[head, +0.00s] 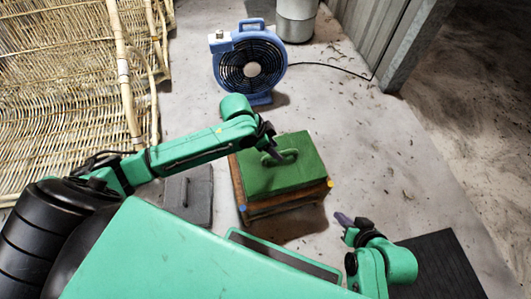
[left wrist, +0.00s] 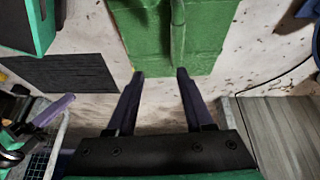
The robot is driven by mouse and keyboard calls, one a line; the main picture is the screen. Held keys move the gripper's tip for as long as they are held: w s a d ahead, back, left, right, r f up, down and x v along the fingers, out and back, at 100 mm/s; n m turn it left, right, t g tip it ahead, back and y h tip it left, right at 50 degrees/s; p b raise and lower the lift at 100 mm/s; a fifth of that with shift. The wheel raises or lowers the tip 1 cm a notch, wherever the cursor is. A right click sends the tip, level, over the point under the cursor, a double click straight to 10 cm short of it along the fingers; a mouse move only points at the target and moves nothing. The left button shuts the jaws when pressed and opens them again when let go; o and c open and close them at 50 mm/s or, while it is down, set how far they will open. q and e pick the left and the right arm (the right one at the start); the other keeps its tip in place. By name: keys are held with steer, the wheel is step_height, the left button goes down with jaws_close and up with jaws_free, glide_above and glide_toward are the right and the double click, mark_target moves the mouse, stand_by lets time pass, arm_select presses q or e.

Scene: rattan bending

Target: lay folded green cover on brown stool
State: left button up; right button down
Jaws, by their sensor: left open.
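The folded green cover (head: 300,150) lies flat on top of the brown stool (head: 287,204), whose wooden edge shows along its left and front sides. A green loop handle (head: 288,158) stands on the cover. My left gripper (head: 272,149) is over the cover's left part, close to the handle. In the left wrist view its two dark fingers (left wrist: 160,74) are spread with nothing between the tips. The green cover (left wrist: 205,40) and the handle (left wrist: 177,32) show just beyond them. My right gripper (head: 352,220) is low, right of the stool and apart from it; its opening is unclear.
A dark grey block with a handle (head: 188,196) stands left of the stool. A blue fan (head: 250,65) stands behind, with a cable running right to a metal wall. A black mat (head: 440,262) lies front right. Rattan panels (head: 60,80) fill the left. Floor right of the stool is clear.

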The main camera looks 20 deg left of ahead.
arm_select(q)
steer(key=s+d+f+n+t+h, duration=0.1)
steer(key=s+d+f+n+h, duration=0.1)
steer(key=s+d, duration=0.4)
steer(key=s+a+f+n+t+y, duration=0.2)
steer(key=s+a+n, duration=0.3)
steer(key=shift+s+f+n+t, duration=0.25)
steer(key=shift+f+n+t, duration=0.05)
steer(key=shift+f, duration=0.05)
steer(key=shift+d, duration=0.1)
